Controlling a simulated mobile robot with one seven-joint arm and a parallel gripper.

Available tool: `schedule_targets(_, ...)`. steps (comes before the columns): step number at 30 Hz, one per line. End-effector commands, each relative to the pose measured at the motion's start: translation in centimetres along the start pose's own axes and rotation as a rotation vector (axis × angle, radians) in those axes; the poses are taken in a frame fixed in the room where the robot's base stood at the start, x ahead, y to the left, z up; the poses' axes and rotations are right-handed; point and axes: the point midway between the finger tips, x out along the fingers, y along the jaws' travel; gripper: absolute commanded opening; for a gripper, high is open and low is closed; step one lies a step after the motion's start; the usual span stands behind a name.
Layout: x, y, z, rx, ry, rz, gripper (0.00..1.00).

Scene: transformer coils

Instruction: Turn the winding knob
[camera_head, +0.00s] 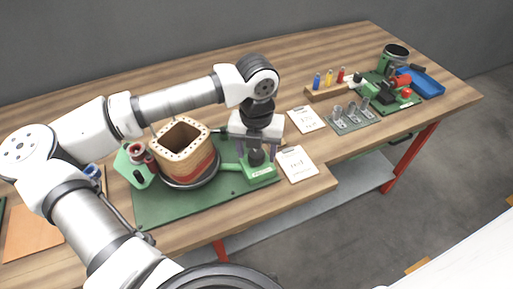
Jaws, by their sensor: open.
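A dark knob (256,158) stands on a small green block (263,175) at the right end of a green base plate (163,207). I take it to be the winding knob. My gripper (255,152) points down over it. The fingers are open, one on each side of the knob. I cannot tell whether they touch it. A coil (197,164) with a square opening and tan and red layers sits on a round dark disc, left of my gripper. My gripper hides the upper part of the knob.
A green bracket (135,168) stands left of the coil. White cards (297,163) lie right of my gripper. Further right are a wooden rack (329,91) with coloured bottles, small metal parts (352,114), a green fixture (397,95) and a blue tray (420,82).

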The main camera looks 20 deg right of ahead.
Motion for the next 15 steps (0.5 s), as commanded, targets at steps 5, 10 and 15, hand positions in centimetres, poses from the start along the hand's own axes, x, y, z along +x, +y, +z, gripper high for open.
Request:
schedule_targets(5,0.36,0.0,0.01,0.0,-0.001,0.001,0.58)
schedule_targets(10,0.34,0.0,0.01,0.0,-0.001,0.001,0.55)
schedule_targets(15,0.32,0.0,0.01,0.001,-0.001,0.0,0.33)
